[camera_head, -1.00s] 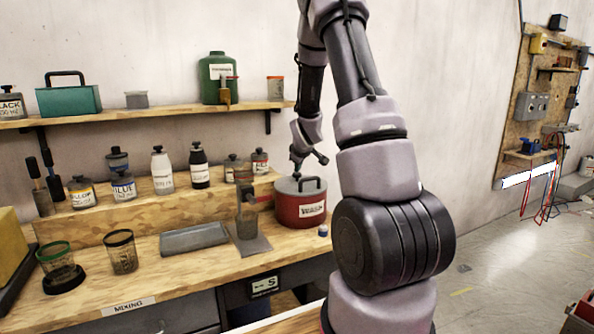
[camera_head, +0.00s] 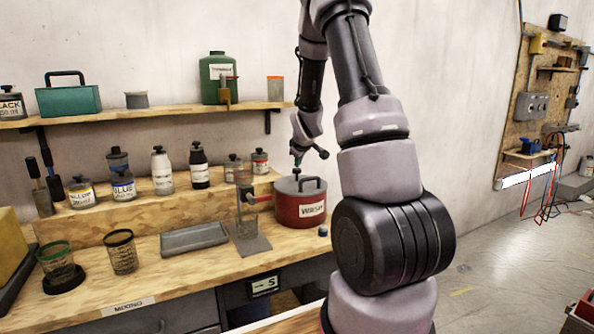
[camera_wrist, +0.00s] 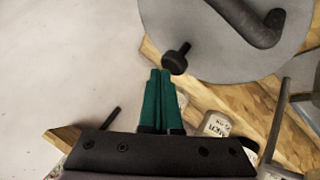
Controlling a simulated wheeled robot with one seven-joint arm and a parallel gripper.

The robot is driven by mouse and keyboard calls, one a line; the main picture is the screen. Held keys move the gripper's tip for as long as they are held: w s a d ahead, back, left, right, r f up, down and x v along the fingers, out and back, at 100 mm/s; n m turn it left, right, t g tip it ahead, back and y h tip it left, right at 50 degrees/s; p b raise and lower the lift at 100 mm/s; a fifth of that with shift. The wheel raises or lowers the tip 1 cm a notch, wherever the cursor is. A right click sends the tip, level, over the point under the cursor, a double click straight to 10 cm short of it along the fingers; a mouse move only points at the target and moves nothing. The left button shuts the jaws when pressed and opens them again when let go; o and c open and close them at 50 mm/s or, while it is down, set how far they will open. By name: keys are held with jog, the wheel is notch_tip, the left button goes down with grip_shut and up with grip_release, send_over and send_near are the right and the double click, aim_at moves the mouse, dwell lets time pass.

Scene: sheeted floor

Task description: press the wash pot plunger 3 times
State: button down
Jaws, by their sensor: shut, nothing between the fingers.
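The wash pot (camera_head: 299,211) is a red can with a grey lid and black handle, standing at the right end of the bench. Its lid (camera_wrist: 210,50) fills the upper right of the wrist view. The plunger (camera_wrist: 176,57) shows there as a small black knob near the lid's edge. My gripper (camera_wrist: 160,72) has its green fingers shut together and empty, with the tips right beside the knob. I cannot tell whether they touch it. In the head view my gripper (camera_head: 297,168) points down at the pot's lid, and the plunger is hard to make out.
Left of the pot stands a small dispenser with a red part (camera_head: 247,194) and a clear cup. A grey tray (camera_head: 195,238) and mesh-like cups (camera_head: 121,252) lie further left. Bottles (camera_head: 199,165) line a raised step behind. A wall shelf (camera_head: 150,114) runs above.

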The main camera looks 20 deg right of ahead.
aim_at(298, 170)
jog(key=shift+r, duration=0.45)
jog(key=shift+r, duration=0.1)
jog(key=shift+r, duration=2.45)
jog(key=s+a+r+m+y, duration=0.1)
jog(key=s+a+r+m, duration=0.2)
jog(key=s+a+r, duration=0.45)
jog(key=s+a+r+m+y, duration=0.1)
jog(key=s+a+r+m, duration=0.1)
jog(key=s, duration=0.7)
jog(key=s+a+r+m+g+y, duration=0.1)
jog(key=s+a+r+m, duration=0.1)
jog(key=s+a, duration=0.3)
jog(key=s+a+r+m+y, duration=0.1)
jog(key=s+a+r+m, duration=0.2)
jog(key=s, duration=1.1)
jog(key=shift+a+r+g+y, duration=0.3)
jog(key=shift+a+r, duration=0.05)
jog(key=shift+r, duration=0.05)
